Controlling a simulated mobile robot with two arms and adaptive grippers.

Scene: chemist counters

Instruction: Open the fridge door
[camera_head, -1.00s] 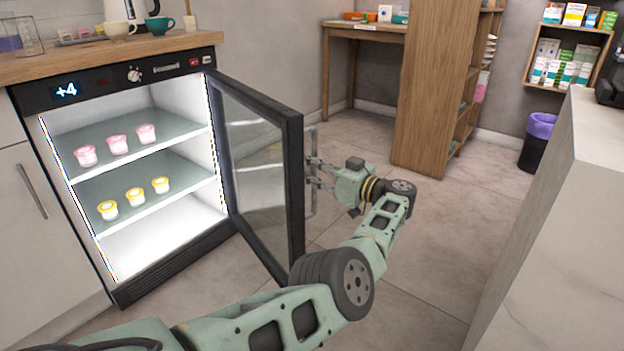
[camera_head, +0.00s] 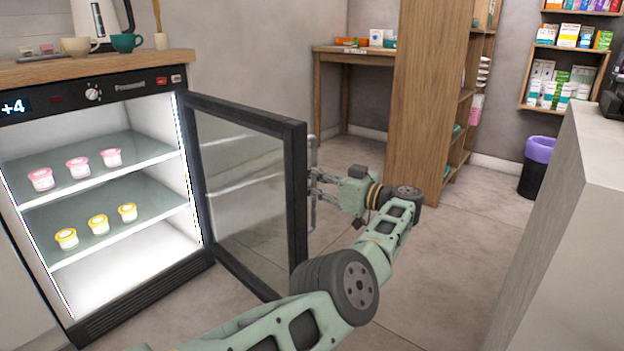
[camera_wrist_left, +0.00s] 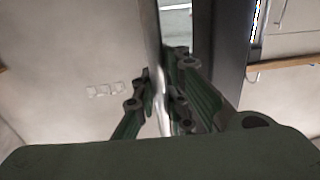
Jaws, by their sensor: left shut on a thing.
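The fridge (camera_head: 95,285) stands under the wooden counter at the left, lit inside. Its glass door (camera_head: 240,185) with a dark frame is swung wide open, hinged at the fridge's right side. A grey vertical bar handle (camera_head: 312,215) runs along the door's outer edge. My left gripper (camera_head: 314,184) is shut on the handle from the door's outer side. In the left wrist view the handle (camera_wrist_left: 159,60) runs between the two fingers (camera_wrist_left: 160,100), beside the dark door frame (camera_wrist_left: 236,40). My right gripper is not in view.
Pink and yellow cups (camera_head: 98,224) stand on the fridge shelves. A kettle and mugs (camera_head: 126,43) are on the counter. A wooden shelf unit (camera_head: 430,100) and a bin (camera_head: 537,165) stand behind. A pale counter (camera_head: 570,220) bounds the right. Floor between is clear.

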